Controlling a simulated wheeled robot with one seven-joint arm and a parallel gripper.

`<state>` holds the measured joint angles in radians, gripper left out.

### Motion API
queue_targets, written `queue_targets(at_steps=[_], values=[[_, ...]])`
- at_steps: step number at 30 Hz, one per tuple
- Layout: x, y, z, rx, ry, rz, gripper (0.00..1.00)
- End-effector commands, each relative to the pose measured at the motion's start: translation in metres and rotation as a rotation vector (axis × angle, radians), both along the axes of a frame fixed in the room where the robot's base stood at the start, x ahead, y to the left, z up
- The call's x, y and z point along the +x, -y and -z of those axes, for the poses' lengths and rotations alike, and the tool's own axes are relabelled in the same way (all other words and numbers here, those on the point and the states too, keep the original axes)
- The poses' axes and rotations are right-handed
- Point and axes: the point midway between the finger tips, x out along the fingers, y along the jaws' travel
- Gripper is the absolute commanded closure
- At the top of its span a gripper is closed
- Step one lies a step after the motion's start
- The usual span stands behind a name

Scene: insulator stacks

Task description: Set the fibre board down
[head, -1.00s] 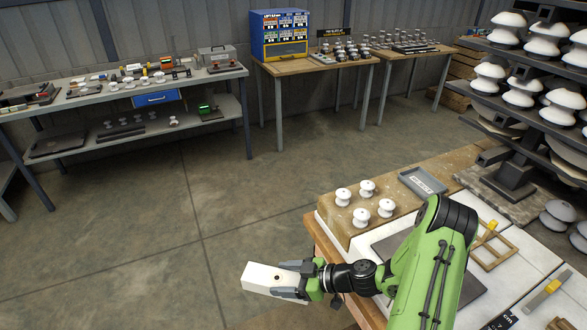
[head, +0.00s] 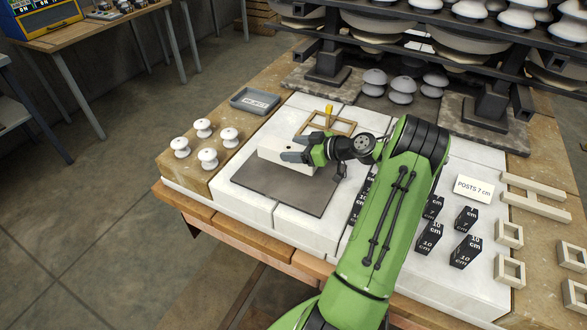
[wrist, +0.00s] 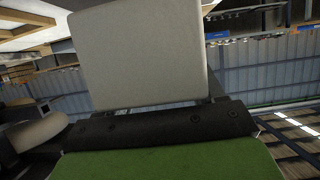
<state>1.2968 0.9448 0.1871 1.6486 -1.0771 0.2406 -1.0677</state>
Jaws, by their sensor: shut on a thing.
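The fibre board, a pale off-white block (head: 272,152), is held in my gripper (head: 297,148). My gripper is shut on it, with a dark finger on the near side and another at the far side. The board is over the back part of a dark grey mat (head: 275,190) on the white bench top. I cannot tell whether it touches the mat. In the wrist view the board (wrist: 140,55) fills the upper middle, and its underside contact is hidden.
A grey REJECT tray (head: 255,100) and several white insulators (head: 208,157) stand to the left. A wooden frame (head: 333,123) lies behind the board. Black 10 cm blocks (head: 466,250) and a POSTS 7 cm card (head: 474,188) are at right. Racks of insulators stand behind.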

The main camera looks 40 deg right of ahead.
Motion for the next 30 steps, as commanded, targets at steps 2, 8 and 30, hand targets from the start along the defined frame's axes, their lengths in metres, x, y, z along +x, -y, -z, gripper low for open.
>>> queue_targets(at_steps=[2, 8, 30], values=[[0.0, 0.0, 0.011, 0.0, 0.002, -0.001, 0.68], [0.0, -0.001, 0.045, 0.001, 0.002, -0.001, 0.68], [0.0, -0.001, 0.05, -0.002, 0.001, -0.002, 0.07]])
